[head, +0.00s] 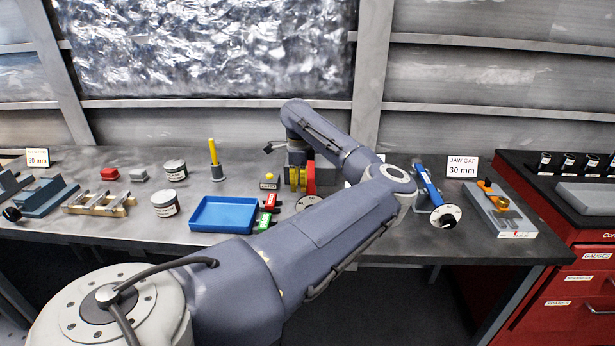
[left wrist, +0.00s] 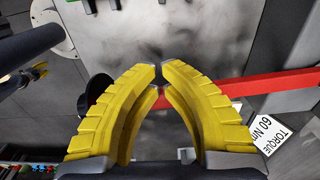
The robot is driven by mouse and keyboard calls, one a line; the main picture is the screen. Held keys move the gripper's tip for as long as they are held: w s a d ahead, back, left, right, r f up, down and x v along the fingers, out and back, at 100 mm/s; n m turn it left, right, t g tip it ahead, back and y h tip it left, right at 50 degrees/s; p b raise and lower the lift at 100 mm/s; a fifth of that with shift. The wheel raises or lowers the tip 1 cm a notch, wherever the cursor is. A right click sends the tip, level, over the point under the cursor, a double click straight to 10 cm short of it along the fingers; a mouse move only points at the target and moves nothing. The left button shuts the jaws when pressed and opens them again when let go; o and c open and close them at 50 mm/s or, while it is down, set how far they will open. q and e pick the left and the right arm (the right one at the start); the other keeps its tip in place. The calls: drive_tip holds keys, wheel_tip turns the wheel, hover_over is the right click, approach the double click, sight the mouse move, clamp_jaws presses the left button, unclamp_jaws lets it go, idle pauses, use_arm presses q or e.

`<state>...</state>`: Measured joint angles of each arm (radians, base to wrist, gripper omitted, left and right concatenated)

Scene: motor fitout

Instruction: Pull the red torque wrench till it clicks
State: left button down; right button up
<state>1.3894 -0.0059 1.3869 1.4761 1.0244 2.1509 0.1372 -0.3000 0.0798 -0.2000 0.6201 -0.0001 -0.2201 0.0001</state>
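The red torque wrench (left wrist: 275,87) shows in the left wrist view as a red bar running in from the right edge and passing behind my left fingers. A black rounded part (left wrist: 96,90) shows left of the fingers, perhaps its end. In the head view a short red piece (head: 311,177) shows beside my left gripper (head: 297,179), at the back middle of the bench. In the left wrist view the yellow fingers of my left gripper (left wrist: 159,73) come together at the tips, with nothing seen held between them. Whether they touch the bar is unclear. My right gripper is not in view.
A "TORQUE 60 Nm" card (left wrist: 266,130) stands near the bar. A blue-handled device (head: 428,185) and a grey block (head: 500,215) stand right. My left arm covers the bench's middle.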

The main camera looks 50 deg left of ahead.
sight(310, 187)
use_arm(q)
drive_tip(key=shift+w+d, duration=1.2)
idle(1.7)
drive_tip(key=shift+s+a, duration=1.85)
drive_tip(key=shift+a, duration=0.05)
wheel_tip(310, 187, up, 9)
idle(1.0)
